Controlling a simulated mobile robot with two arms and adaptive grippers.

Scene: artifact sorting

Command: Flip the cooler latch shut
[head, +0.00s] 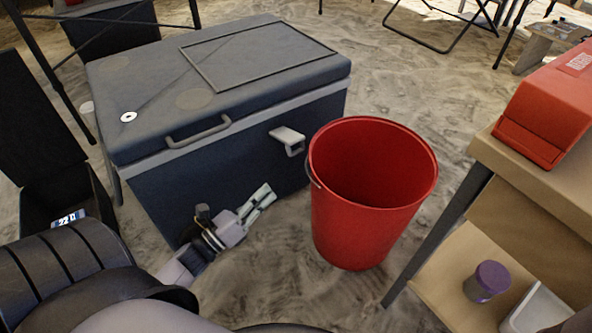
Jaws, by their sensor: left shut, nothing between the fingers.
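The cooler (215,170) is a large dark blue box at the left centre, with its grey-blue lid (150,88) down. A pale grey latch (289,138) sits on the front face just under the lid seam, right of the curved lid handle (198,132). Its upper plate sticks outward from the face, with a hook-like part below. My left gripper (264,194) is low in front of the cooler, below and left of the latch and apart from it. Its fingers are together and empty, pointing up and right. My right gripper is not in view.
A red bucket (370,235) stands on the floor close to the cooler's right front corner, near the latch. A wooden table (535,185) with a red box (545,115) is at the right; its lower shelf holds a purple-lidded jar (488,281). An open black case (60,195) is at the left.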

